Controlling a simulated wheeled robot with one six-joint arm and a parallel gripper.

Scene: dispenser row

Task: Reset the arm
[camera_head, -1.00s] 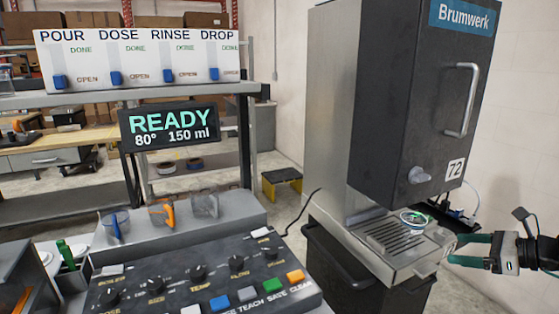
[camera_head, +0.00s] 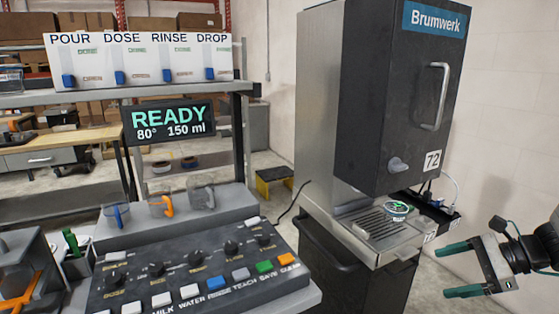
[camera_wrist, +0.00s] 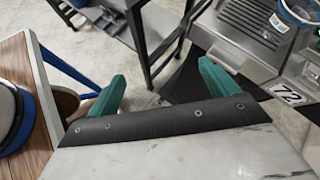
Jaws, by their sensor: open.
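My gripper (camera_head: 458,270) is at the right edge of the head view, with its green fingers spread apart and nothing between them. It is to the right of the dispenser's drip tray and apart from it. In the wrist view my gripper (camera_wrist: 158,85) shows both green fingers wide apart over the floor. A small round cup with a green pattern (camera_head: 397,209) stands on the metal drip tray (camera_head: 375,246) of the Brumwerk dispenser (camera_head: 400,100). Part of the cup (camera_wrist: 297,14) shows at the top right of the wrist view.
A control panel (camera_head: 190,262) with knobs and colored buttons is at front left, with several small pitchers behind it. A READY screen (camera_head: 168,121) and a switch board (camera_head: 140,60) stand above. A round blue-rimmed object on a wooden table (camera_wrist: 20,60) is close at left in the wrist view.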

